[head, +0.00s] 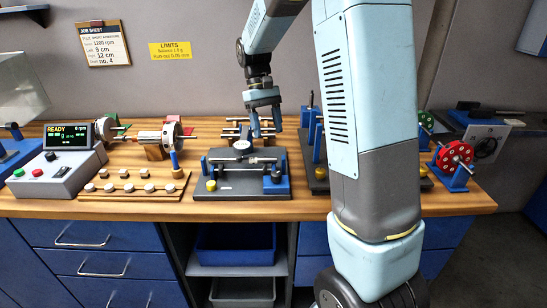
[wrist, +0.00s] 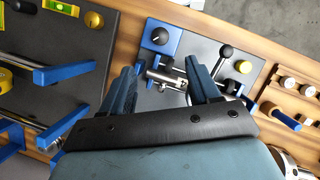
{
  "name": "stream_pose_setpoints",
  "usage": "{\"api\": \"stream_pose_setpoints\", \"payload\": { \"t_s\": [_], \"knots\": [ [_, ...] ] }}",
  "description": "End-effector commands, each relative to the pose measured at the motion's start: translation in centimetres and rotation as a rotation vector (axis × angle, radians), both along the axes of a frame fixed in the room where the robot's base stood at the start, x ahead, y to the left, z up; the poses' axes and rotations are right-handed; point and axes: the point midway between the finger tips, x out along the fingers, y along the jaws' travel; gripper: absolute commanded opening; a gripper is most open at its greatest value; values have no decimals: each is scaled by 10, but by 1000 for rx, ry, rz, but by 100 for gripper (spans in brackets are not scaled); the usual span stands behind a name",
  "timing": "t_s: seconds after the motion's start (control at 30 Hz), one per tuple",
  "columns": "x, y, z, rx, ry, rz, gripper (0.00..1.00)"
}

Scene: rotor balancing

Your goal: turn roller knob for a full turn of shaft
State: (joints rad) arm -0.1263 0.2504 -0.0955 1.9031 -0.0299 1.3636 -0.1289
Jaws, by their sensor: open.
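A dark fixture plate (head: 240,190) stands on the bench, holding a metal shaft (head: 258,160) across its back part. A blue block (head: 277,184) at its right carries a round black knob (head: 276,172), which looks like the roller knob. The knob (wrist: 160,36) shows clearly in the wrist view, with a pale mark on top. My gripper (head: 266,132) is open and empty above the fixture. In the wrist view my gripper (wrist: 161,74) has its fingers on either side of the shaft (wrist: 166,73) in the picture; the knob lies beyond them. I see no contact with the knob.
A ball-ended lever (wrist: 226,50) stands near the right finger. The control box (head: 66,165) reads READY, 0 rpm. A rack of pale parts (head: 130,188) lies left of the fixture.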

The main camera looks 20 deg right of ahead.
Motion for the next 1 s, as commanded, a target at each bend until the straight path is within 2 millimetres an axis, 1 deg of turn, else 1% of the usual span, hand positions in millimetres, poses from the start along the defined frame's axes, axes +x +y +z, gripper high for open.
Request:
{"api": "stream_pose_setpoints", "payload": {
  "t_s": [0.03,0.1,0.23,0.3,0.4,0.53,0.67,1.0],
  "knots": [
    [-2,8,0,-2,-1,90,61],
    [-3,15,1,-2,-2,209,61],
    [-4,24,2,-4,5,387,61],
    [-5,27,2,-4,10,450,61],
    [-5,29,2,-5,14,498,61],
    [-7,28,-5,-5,16,511,61],
    [-13,24,-20,-5,17,509,61],
    [-31,10,-75,-5,18,507,61]
  ]
}}
